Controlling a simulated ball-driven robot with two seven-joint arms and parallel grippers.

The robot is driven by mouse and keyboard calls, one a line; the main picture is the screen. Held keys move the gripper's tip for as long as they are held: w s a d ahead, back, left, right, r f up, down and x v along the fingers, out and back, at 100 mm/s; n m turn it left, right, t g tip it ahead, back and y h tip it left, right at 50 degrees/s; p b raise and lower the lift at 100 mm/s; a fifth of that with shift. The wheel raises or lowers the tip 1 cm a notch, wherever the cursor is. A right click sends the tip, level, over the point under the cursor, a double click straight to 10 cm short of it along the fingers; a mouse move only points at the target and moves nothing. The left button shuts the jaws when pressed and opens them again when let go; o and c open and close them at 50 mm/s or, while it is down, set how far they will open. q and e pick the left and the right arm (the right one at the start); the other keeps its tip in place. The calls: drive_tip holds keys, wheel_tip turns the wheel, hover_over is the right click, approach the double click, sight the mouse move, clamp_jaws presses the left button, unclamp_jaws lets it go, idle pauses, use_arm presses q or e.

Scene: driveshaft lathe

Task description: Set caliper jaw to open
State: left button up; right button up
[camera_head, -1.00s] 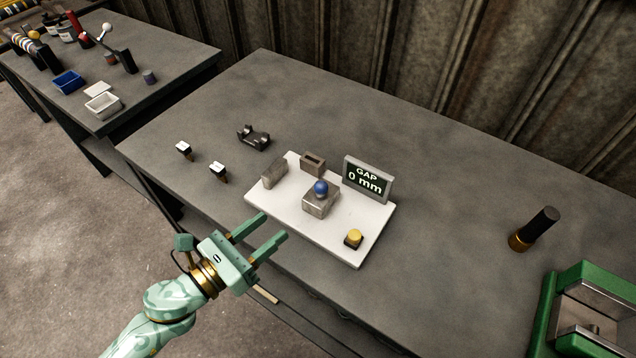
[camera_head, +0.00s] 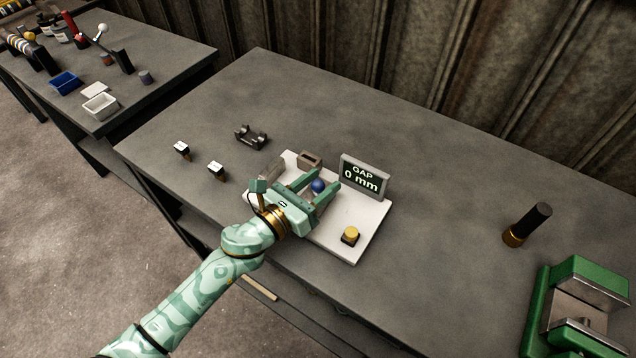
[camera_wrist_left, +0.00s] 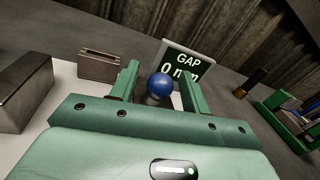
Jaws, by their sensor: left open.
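The caliper stands on a white board (camera_head: 366,226) on the grey table. Its blue ball knob (camera_head: 317,186) sits between the two open fingers of my left gripper (camera_head: 318,182). In the left wrist view the knob (camera_wrist_left: 160,87) shows between the fingertips, and I cannot tell whether either finger touches it. The metal block under the knob is mostly hidden by my gripper. A fixed metal jaw block (camera_wrist_left: 22,92) stands to the left. A slotted block (camera_head: 310,160) stands behind. The display (camera_head: 363,177) reads "GAP 0 mm". My right gripper is not in view.
A yellow button (camera_head: 350,235) is at the board's front right. Two small black-and-white pieces (camera_head: 216,169) and a dark cradle (camera_head: 251,137) lie to the left. A dark cylinder (camera_head: 527,224) and a green machine (camera_head: 585,310) are at the right.

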use_arm(q)
clamp_jaws()
drive_tip(key=s+d, duration=0.2)
drive_tip(key=d, duration=0.1)
drive_tip(key=shift+s+d, duration=0.2)
drive_tip(key=shift+d, duration=0.05)
drive_tip(key=shift+c, duration=2)
unclamp_jaws()
drive_tip(key=o, duration=0.4)
drive_tip(key=shift+d, duration=0.1)
